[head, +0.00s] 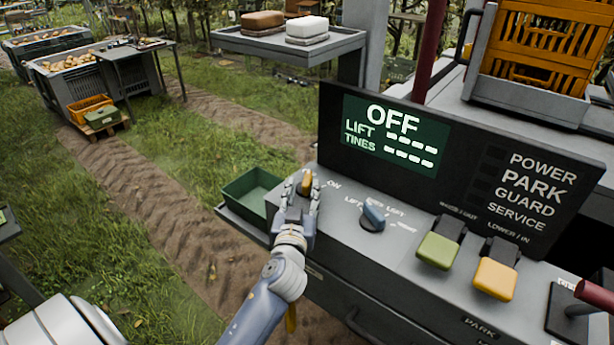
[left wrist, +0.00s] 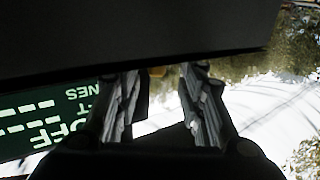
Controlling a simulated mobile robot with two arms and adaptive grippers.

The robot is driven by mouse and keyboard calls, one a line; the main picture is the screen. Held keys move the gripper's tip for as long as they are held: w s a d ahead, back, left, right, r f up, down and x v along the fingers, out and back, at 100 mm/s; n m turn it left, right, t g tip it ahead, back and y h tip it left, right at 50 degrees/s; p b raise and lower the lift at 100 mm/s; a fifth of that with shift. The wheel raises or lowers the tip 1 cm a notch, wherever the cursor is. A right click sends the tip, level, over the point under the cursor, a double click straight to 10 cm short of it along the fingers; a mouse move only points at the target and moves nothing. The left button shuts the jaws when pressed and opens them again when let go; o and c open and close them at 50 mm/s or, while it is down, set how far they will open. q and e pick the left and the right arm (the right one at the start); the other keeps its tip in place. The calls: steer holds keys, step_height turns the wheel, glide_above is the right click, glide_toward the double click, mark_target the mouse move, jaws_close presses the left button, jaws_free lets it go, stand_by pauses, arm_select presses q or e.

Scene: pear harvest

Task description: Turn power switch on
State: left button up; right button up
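The power switch (head: 305,184) is a small yellow-orange knob at the left end of the grey control panel (head: 330,235), beside a label that reads "ON". The dark display (head: 395,135) behind it reads "OFF", with "LIFT" and "TINES" below. My left gripper (head: 302,192) is at the switch, with its fingers on either side of the knob. In the left wrist view the gripper (left wrist: 163,80) has its two fingers apart, and a small bit of yellow shows between them. Whether the fingers touch the knob I cannot tell. My right gripper is not in view.
A green tray (head: 250,188) sits left of the panel. A red-handled lever (head: 595,296) is at the far right.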

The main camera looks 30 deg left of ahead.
mark_target(306, 188)
arm_select(q)
steer(key=x, duration=0.4)
steer(key=shift+w+d+p, duration=0.1)
steer(key=shift+d+p, duration=0.15)
steer(key=shift+p, duration=0.15)
steer(key=shift+w+a, duration=0.35)
steer(key=shift+w, duration=0.15)
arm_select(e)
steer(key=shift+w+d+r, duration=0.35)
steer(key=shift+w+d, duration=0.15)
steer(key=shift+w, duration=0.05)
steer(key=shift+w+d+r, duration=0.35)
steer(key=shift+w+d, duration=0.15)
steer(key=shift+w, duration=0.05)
arm_select(q)
steer(key=shift+c, duration=0.6)
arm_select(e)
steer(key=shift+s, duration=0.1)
